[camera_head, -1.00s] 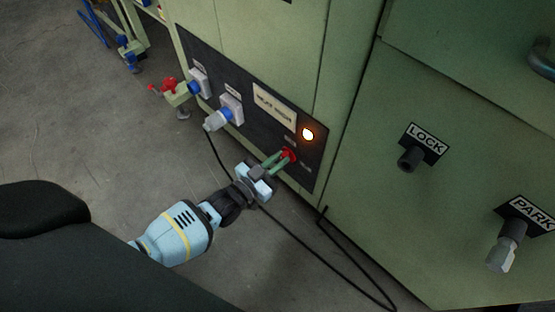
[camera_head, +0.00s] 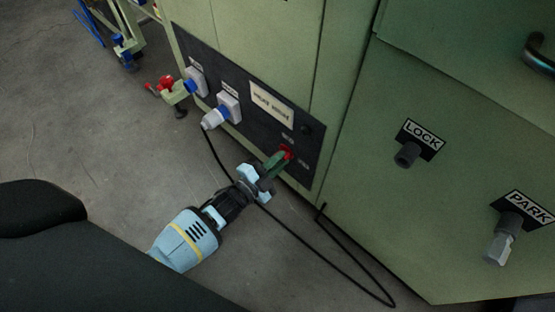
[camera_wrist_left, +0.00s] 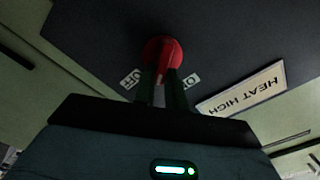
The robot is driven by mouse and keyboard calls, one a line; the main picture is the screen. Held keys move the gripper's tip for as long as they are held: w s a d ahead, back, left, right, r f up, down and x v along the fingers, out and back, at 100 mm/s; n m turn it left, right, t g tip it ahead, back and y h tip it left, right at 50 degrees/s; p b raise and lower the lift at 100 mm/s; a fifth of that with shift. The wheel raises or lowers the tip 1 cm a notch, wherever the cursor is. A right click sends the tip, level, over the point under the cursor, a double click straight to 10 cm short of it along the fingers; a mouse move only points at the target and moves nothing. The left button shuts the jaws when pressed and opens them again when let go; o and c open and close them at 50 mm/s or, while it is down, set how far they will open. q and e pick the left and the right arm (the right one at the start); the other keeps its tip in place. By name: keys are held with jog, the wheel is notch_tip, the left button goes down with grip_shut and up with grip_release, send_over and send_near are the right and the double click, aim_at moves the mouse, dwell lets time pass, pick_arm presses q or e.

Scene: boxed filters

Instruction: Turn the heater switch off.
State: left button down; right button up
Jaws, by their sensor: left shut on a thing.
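The heater switch is a red rotary knob (camera_head: 287,151) low on the dark panel (camera_head: 238,78) of the green machine. In the left wrist view the red knob (camera_wrist_left: 161,50) sits between an OFF label (camera_wrist_left: 132,79) on the left and an ON label (camera_wrist_left: 191,81) on the right. My left gripper (camera_head: 277,161) is shut on the knob, its green fingers on either side of the grip. The fingers partly hide the knob's grip. The indicator lamp (camera_head: 305,129) above the knob is dark. My right gripper is not in view.
A HEAT HIGH plate (camera_head: 271,104) is beside the lamp. Two plugs, one a grey-blue plug (camera_head: 216,116), stick out to the left. A black cable (camera_head: 300,240) hangs to the floor. LOCK (camera_head: 407,155) and PARK (camera_head: 501,243) knobs protrude at right.

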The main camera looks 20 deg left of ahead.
pick_arm(q)
jog(key=m, duration=0.2)
jog(key=m+b, duration=0.1)
jog(key=m, duration=0.2)
jog(key=f+m+b, duration=0.1)
jog(key=m, duration=0.1)
jog(key=shift+s+d, duration=0.1)
jog(key=shift+m, duration=0.3)
dwell(0.3)
jog(key=c, duration=1.6)
grip_release()
jog(key=shift+o, duration=0.8)
jog(key=shift+r, duration=0.1)
jog(key=p+v, duration=0.2)
jog(key=v, duration=0.6)
jog(key=shift+p, duration=0.35)
